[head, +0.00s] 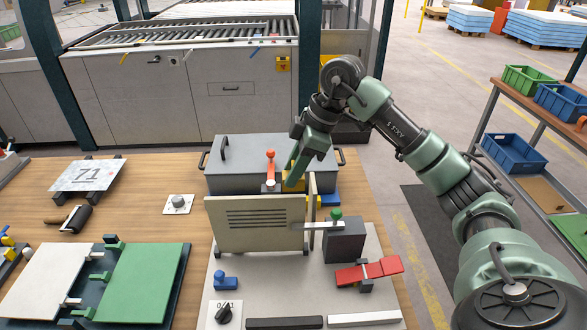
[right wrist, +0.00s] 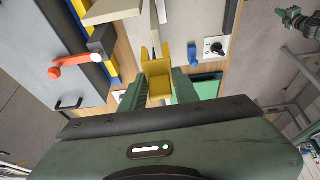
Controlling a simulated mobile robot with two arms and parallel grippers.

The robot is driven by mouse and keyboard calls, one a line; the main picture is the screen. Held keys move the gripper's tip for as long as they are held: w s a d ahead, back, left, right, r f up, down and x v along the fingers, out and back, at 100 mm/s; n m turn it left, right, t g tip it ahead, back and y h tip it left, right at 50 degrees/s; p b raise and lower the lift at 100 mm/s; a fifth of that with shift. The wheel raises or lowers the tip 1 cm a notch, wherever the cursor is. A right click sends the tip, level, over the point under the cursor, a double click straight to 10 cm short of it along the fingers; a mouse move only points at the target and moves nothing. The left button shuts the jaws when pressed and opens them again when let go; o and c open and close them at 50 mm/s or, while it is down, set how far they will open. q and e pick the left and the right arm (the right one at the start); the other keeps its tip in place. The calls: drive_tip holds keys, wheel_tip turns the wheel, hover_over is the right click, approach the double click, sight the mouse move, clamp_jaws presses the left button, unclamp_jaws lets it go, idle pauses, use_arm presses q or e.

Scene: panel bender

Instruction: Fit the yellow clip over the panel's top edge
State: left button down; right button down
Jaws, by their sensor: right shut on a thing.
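The beige panel (head: 255,226) stands upright in the head view, with louvre slots in its face. A bent flange shows at its right end. My right gripper (head: 292,181) points down just behind the panel's top edge, near its right end. In the right wrist view the yellow clip (right wrist: 158,89) sits between the green fingers of my right gripper (right wrist: 167,88), which is shut on it. The clip is U-shaped, its open side towards a thin panel edge (right wrist: 157,22). I cannot tell whether clip and panel touch. My left gripper is not in view.
A grey lidded case (head: 235,180) and an orange-knobbed lever (head: 270,168) stand behind the panel. A grey block (head: 345,241) with a green-knobbed clamp (head: 336,214) and a red toggle (head: 370,271) are at right. A green plate (head: 140,283) lies at left.

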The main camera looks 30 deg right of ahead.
sight(290, 196)
drive_tip(key=shift+f, duration=0.2)
drive_tip(key=shift+f+b, duration=0.55)
drive_tip(key=shift+f, duration=0.25)
idle(0.4)
drive_tip(key=shift+f+b, duration=0.85)
drive_tip(key=shift+f, duration=1.05)
idle(1.6)
drive_tip(key=c, duration=1)
unclamp_jaws()
drive_tip(key=shift+o, duration=0.2)
